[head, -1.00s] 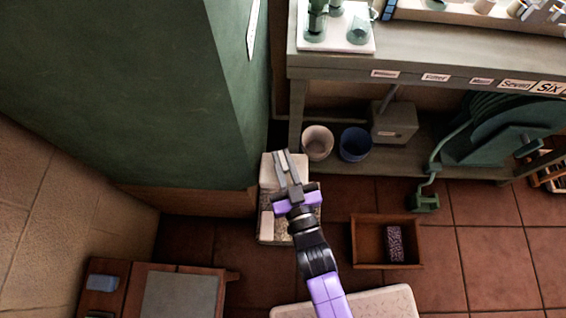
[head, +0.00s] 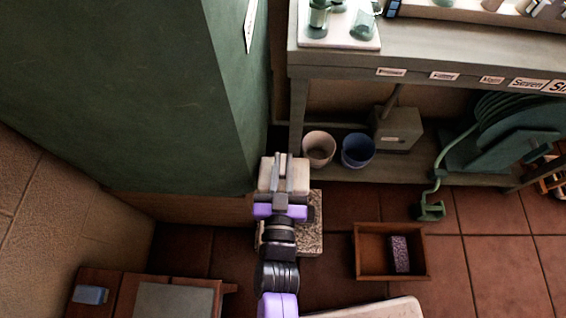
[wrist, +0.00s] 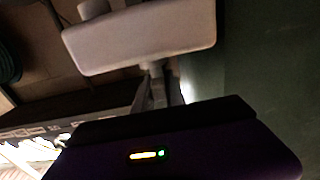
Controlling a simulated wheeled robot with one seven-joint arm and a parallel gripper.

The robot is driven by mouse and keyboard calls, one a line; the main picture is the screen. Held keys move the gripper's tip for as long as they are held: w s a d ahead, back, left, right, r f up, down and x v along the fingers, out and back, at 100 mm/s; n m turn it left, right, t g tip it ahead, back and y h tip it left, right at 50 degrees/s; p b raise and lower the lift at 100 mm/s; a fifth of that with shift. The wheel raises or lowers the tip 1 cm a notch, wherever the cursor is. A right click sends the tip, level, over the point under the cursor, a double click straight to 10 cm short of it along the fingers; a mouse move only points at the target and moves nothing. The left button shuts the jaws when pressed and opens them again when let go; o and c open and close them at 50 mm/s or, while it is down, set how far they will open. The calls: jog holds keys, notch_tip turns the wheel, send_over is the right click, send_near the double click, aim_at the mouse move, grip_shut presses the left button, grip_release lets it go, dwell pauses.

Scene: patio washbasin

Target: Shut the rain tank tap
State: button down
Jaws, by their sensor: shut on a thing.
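My gripper (head: 283,168) reaches forward, low beside the large green tank (head: 170,90), over a pale block (head: 268,172). In the wrist view my gripper's fingers (wrist: 157,88) are closed around a slim grey piece (wrist: 154,68) just below a pale slab (wrist: 145,38). I take this piece for part of the rain tank tap, but the fingers cover most of it and the picture is dark. The tap's turn position cannot be told.
A speckled stone base (head: 310,225) lies beside my arm. A pale pot (head: 318,148) and a blue pot (head: 357,149) stand on the bench's lower shelf (head: 450,172). A wooden tray (head: 372,266) with a speckled brick (head: 400,254) lies on the tiles. A wooden table (head: 120,300) is front left.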

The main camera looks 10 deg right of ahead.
aim_at(282, 176)
jog(key=shift+r, duration=0.2)
jog(key=c, duration=1.4)
grip_release()
jog(key=shift+f, duration=0.1)
jog(key=shift+p+v, duration=0.55)
jog(key=shift+v, duration=3.3)
